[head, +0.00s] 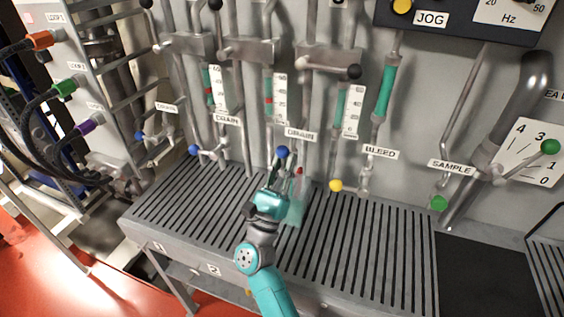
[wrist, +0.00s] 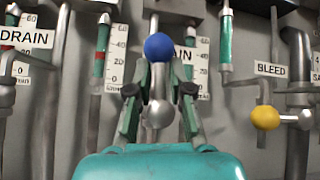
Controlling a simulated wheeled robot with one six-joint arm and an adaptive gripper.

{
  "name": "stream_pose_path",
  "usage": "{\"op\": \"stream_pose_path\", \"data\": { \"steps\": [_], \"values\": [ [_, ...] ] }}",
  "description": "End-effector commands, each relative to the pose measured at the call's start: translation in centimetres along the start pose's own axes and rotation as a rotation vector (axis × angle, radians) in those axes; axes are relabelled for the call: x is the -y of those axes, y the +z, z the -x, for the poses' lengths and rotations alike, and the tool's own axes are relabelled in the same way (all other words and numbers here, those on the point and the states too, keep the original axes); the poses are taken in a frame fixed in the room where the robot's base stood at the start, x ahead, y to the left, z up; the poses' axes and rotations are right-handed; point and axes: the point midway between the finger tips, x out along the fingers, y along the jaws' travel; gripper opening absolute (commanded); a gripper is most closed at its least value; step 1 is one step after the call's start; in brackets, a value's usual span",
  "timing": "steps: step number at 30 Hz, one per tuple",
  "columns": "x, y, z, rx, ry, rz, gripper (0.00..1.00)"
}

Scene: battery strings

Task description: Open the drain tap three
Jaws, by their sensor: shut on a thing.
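The third drain tap has a blue ball knob (head: 282,151) and stands under the rightmost DRAIN label (head: 301,134). My gripper (head: 284,163) reaches up to it from the front, above the slatted bench. In the wrist view the blue knob (wrist: 158,46) shows just beyond the fingertips, with the tap's metal lever (wrist: 158,112) pointing toward me between the fingers. My gripper (wrist: 159,85) is shut on this tap's handle. The fingers hide part of the tap body behind.
Another blue-knobbed drain tap (head: 193,150) is to the left. A yellow BLEED knob (head: 336,186) is close on the right, also in the wrist view (wrist: 265,117). A green SAMPLE knob (head: 439,203) is farther right. The slatted bench (head: 190,200) below is mostly clear.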

Motion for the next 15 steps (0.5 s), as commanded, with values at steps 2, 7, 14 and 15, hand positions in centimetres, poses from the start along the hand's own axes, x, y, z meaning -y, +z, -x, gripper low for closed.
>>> {"op": "stream_pose_path", "data": {
  "steps": [2,7,14,15],
  "values": [
    [-0.26,0.41,0.14,-0.002,-0.019,-0.029,0.00],
    [-0.02,0.35,0.12,-0.013,-0.059,-0.067,0.00],
    [0.12,0.42,0.05,-0.017,-0.081,-0.090,0.00],
    [0.14,0.43,0.04,-0.017,-0.083,-0.091,0.00]
  ]
}}
